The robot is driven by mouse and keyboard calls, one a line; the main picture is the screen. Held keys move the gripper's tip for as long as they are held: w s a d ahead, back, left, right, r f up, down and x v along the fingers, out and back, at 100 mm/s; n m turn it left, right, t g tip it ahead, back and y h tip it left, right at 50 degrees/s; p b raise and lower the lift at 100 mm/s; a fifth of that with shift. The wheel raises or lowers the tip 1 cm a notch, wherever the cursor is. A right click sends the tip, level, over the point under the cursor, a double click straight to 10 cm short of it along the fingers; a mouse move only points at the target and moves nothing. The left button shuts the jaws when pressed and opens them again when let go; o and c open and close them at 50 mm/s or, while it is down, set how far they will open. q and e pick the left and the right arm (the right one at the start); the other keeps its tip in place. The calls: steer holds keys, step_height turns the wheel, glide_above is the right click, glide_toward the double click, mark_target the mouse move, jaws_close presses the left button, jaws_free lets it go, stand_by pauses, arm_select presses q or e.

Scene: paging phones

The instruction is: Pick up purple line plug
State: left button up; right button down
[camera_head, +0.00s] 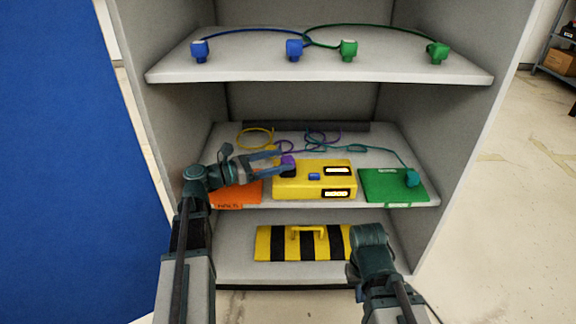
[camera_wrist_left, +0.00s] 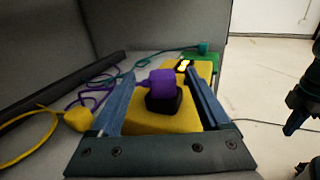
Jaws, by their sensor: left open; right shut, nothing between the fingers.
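The purple line plug (camera_head: 288,167) stands on a black socket on the yellow box (camera_head: 300,188) on the middle shelf. It also shows in the left wrist view (camera_wrist_left: 162,82), with its purple cord trailing left behind a finger. My left gripper (camera_head: 280,163) is open and reaches in from the left. In the left wrist view its two fingers (camera_wrist_left: 158,88) lie on either side of the plug, with gaps visible. My right gripper (camera_head: 370,240) is low at the right, in front of the bottom shelf, away from the plug; its fingers are hard to make out.
An orange pad (camera_head: 238,194) and a green pad (camera_head: 385,188) flank the box. A teal plug (camera_head: 412,178) sits on the green pad; a yellow plug (camera_wrist_left: 78,119) is near my left finger. Blue and green plugs stand above. A striped case (camera_head: 275,247) lies below.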

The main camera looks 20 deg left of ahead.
mark_target(293, 158)
arm_select(q)
steer(key=shift+x, duration=3.05)
steer(key=shift+s+d+f, duration=0.1)
steer(key=shift+s+f, duration=0.05)
jaws_close()
